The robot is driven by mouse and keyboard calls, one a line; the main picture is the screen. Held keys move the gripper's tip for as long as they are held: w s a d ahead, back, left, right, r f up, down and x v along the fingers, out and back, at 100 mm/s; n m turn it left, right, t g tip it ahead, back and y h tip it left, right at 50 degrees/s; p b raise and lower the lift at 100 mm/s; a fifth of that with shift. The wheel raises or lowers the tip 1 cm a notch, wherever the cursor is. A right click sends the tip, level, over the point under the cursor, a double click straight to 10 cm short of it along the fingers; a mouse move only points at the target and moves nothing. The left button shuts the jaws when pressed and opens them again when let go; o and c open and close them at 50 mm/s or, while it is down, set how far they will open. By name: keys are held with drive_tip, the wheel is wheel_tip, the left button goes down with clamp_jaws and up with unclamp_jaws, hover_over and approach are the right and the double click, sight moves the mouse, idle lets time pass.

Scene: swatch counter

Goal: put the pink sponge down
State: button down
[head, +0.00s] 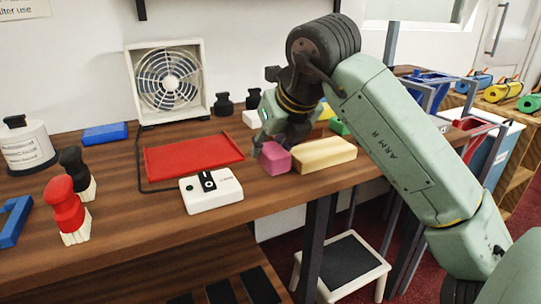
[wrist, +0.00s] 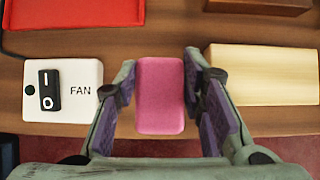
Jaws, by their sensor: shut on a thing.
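The pink sponge (head: 275,159) is at the front part of the wooden counter (head: 130,225), between the white fan switch box and a pale yellow block (head: 325,154). In the wrist view the sponge (wrist: 160,95) sits between the two fingers, its long side running away from me. My gripper (head: 268,142) points down and is shut on the sponge; it also shows in the wrist view (wrist: 160,82). I cannot tell whether the sponge's underside touches the counter.
The fan switch box (wrist: 62,90) is close on the left, the yellow block (wrist: 265,75) close on the right. A red tray (head: 193,157) lies behind. A fan (head: 168,82) stands at the back. Red (head: 65,208) and black stamps stand at the left. The counter's front edge is near.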

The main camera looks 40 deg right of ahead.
drive_tip(key=shift+a+f, duration=0.1)
drive_tip(key=shift+f, duration=1.35)
drive_tip(key=shift+f, duration=0.2)
drive_tip(key=c, duration=1.1)
unclamp_jaws()
drive_tip(key=shift+o, duration=0.2)
drive_tip(key=shift+r, duration=0.1)
drive_tip(key=shift+r, duration=0.3)
drive_tip(key=v, duration=1.1)
drive_tip(key=shift+s+r, duration=0.25)
drive_tip(key=shift+s, duration=0.05)
drive_tip(key=shift+a, duration=0.1)
